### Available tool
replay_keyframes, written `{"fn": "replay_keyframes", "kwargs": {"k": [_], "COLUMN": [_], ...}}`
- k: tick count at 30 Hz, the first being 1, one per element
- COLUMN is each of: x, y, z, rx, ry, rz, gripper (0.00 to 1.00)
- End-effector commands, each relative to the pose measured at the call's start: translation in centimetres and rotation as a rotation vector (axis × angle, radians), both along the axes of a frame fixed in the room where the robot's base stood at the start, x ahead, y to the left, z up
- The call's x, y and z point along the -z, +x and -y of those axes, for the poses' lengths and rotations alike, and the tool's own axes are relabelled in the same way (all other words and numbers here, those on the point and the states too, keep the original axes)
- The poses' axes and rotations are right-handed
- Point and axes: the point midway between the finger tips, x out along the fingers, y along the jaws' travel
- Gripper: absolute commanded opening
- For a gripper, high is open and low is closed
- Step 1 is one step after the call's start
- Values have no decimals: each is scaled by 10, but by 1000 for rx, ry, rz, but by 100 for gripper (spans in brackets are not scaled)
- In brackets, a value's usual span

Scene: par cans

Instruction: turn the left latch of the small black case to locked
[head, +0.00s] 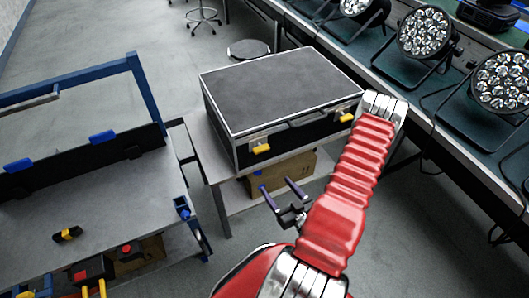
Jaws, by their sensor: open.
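The small black case (275,90) with silver edges sits closed on a grey table. Its front face carries two yellow latches and a dark handle between them. The left latch (261,149) is a yellow tab on a metal plate at the lower left of the front. The right latch (346,117) is near the right front corner. My gripper (281,192) is open and empty, its two fingers pointing up and left. In the picture it lies below the left latch, with a visible gap to it. Part of my red arm covers the case's right front corner.
A cardboard box (282,176) lies on the shelf under the case. A blue-framed workbench (60,200) with tools stands at left. Several par cans (424,34) with cables line the long bench at right. A round stool (248,49) stands behind the case.

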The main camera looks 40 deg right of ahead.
Motion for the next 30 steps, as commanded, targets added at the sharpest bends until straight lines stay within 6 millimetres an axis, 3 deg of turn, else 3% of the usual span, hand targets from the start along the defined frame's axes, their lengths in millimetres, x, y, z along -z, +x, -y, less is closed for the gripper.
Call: {"fn": "replay_keyframes", "kwargs": {"k": [3, 7, 20, 30], "x": [-26, -40, -41, -41], "y": [1, 0, 2, 21], "z": [7, 12, 12, 17], "rx": [25, 42, 43, 40], "ry": [-50, -82, -87, -87], "rz": [98, 145, 149, 150], "gripper": [69, 69, 69, 69]}}
